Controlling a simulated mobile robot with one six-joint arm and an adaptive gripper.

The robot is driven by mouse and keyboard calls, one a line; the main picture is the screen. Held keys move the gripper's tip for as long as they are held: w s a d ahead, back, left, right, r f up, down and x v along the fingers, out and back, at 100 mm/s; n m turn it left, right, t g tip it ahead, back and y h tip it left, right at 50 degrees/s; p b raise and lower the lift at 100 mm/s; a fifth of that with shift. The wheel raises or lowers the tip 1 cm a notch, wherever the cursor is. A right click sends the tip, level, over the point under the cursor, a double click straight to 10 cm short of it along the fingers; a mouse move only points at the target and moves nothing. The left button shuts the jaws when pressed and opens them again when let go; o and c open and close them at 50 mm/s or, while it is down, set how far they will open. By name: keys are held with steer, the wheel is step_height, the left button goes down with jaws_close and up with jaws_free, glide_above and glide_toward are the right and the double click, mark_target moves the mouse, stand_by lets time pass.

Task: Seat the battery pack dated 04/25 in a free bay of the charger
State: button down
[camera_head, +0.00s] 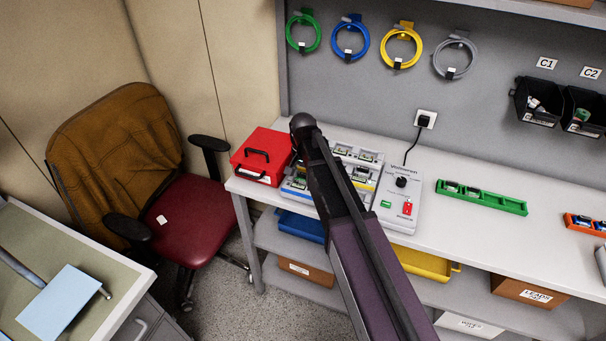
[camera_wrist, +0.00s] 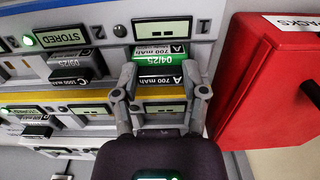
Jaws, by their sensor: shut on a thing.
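The battery pack dated 04/25 (camera_wrist: 160,63), with a green and black label reading A 700 mAh, is between the fingers of my gripper (camera_wrist: 160,82) in the wrist view. My gripper is shut on it. The pack is at bay 1 of the grey charger (camera_wrist: 103,32), below a display showing only dashes. I cannot tell whether it is fully down in the bay. Bay 2 holds a pack dated 09/25 (camera_wrist: 72,66), with a STORED display and a green light. In the head view the charger (camera_head: 370,153) is partly covered by my arm, which hides my gripper.
A red box (camera_wrist: 262,85) stands close beside the charger; it also shows in the head view (camera_head: 262,155). A grey unit with a black knob (camera_head: 401,183) is right of the charger. A green tray (camera_head: 482,197) lies farther right, with clear bench between.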

steer(key=shift+f, duration=0.2)
steer(key=shift+c, duration=0.3)
jaws_free()
steer(key=shift+r, duration=0.15)
step_height(320, 180, up, 10)
steer(key=p, duration=0.9)
steer(key=shift+p, duration=0.4)
stand_by(0.7)
steer(key=s+d+f+n+b, duration=0.2)
steer(key=s+d, duration=0.7)
steer(key=s+d+f+n+b, duration=0.1)
steer(key=s+d+f+n, duration=0.1)
steer(key=s+d, duration=0.7)
steer(key=shift+s+d+b, duration=0.15)
steer(key=shift+d+b, duration=0.25)
steer(key=shift+d, duration=0.1)
